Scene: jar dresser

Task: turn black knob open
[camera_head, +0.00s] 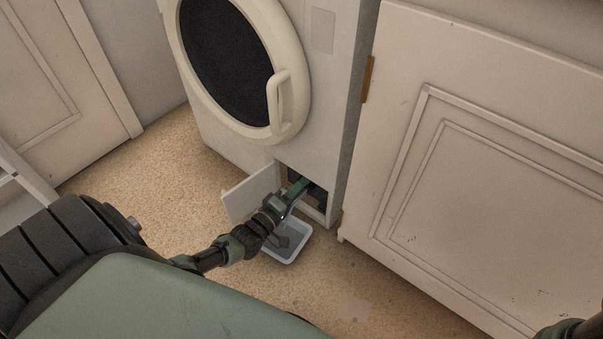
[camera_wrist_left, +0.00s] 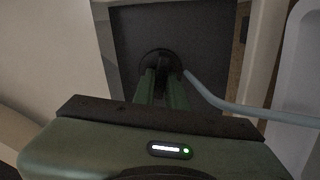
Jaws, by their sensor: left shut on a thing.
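The black knob (camera_wrist_left: 158,60) is a round dark piece on a dark panel (camera_wrist_left: 200,28) inside the small compartment low on the white washing machine. In the left wrist view my left gripper (camera_wrist_left: 162,82) reaches straight at it, with its two green fingers shut on the knob. In the head view the left gripper (camera_head: 303,186) goes into the compartment opening, and the knob is hidden there. The small hatch door (camera_head: 250,192) stands open to the left. At the lower right corner of the head view a dark and green part (camera_head: 570,329) shows, without fingers.
A white tray (camera_head: 304,249) lies on the floor under my left gripper. A grey hose (camera_wrist_left: 235,106) runs from beside the knob to the right. The washer's round door (camera_head: 292,135) is shut above. A cabinet (camera_head: 480,190) stands to the right.

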